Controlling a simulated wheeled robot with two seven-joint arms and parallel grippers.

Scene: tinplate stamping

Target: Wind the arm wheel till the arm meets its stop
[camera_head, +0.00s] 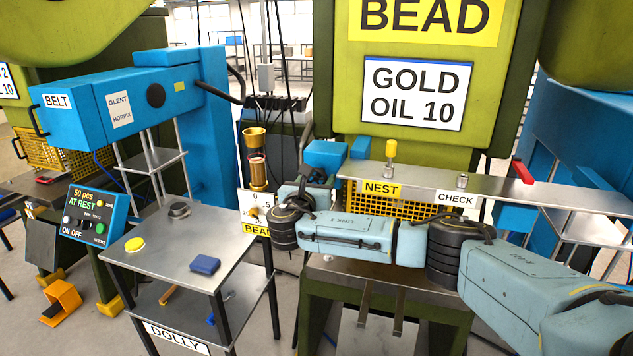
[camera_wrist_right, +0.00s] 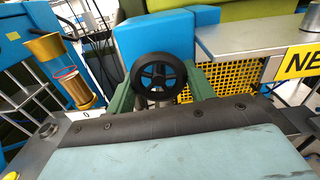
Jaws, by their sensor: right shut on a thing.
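The arm wheel (camera_wrist_right: 159,75) is a small black handwheel with spokes, in the middle of the right wrist view. It sits in front of a blue block (camera_wrist_right: 168,38) on the press. My right gripper (camera_wrist_right: 163,82) has its green fingers on either side of the wheel and is shut on it. In the head view the right gripper (camera_head: 318,178) reaches up to the blue block (camera_head: 326,154), and its own wrist largely hides the wheel. I cannot make out the arm's stop. My left gripper is not in view.
A grey shelf (camera_head: 560,188) with NEST and CHECK labels runs right of the wheel, above a yellow mesh guard (camera_head: 400,208).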

